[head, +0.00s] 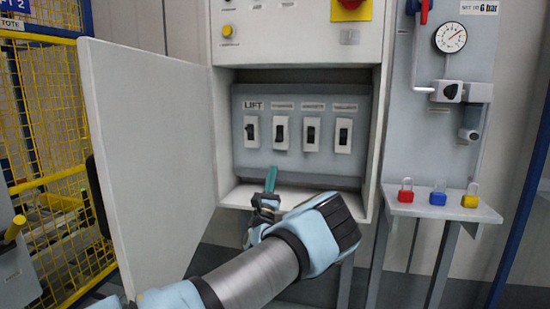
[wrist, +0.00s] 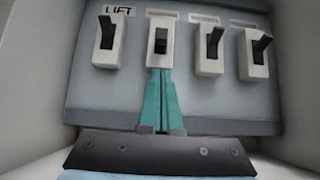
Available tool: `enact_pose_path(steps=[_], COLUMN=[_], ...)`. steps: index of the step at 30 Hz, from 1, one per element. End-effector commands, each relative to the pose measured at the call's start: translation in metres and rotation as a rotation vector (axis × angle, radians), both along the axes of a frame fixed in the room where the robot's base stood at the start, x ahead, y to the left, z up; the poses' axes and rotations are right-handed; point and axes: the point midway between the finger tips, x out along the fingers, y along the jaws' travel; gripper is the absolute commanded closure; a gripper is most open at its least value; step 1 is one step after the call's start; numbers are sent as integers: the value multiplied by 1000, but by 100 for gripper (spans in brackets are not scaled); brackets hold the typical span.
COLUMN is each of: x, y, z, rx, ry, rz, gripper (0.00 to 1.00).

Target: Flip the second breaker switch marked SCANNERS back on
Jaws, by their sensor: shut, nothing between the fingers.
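The second breaker switch (head: 281,133) is a white plate with a dark lever, right of the LIFT switch (head: 251,132) in the open cabinet. Its label is too blurred to read. In the wrist view, the second switch (wrist: 161,42) has a lever that looks shorter than its neighbours' levers, which stick out and up. My gripper (head: 271,170) is shut and empty, with teal fingers pointing up. In the wrist view, the fingertips (wrist: 160,74) are just below the second switch, lined up with it. I cannot tell whether they touch its plate.
A third switch (wrist: 208,45) and a fourth switch (wrist: 253,53) stand to the right in the same row. The cabinet door (head: 150,160) hangs open at left. A shelf with red, blue and yellow padlocks (head: 438,193) is at right. Yellow mesh fencing (head: 50,130) stands far left.

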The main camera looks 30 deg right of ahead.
Motion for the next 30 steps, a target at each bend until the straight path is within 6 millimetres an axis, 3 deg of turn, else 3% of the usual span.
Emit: enact_pose_path(steps=[15, 30], x=[44, 52], y=[-40, -48], z=[56, 65], rx=[-2, -1], ry=[-1, 0], rz=[0, 1], gripper=[100, 100])
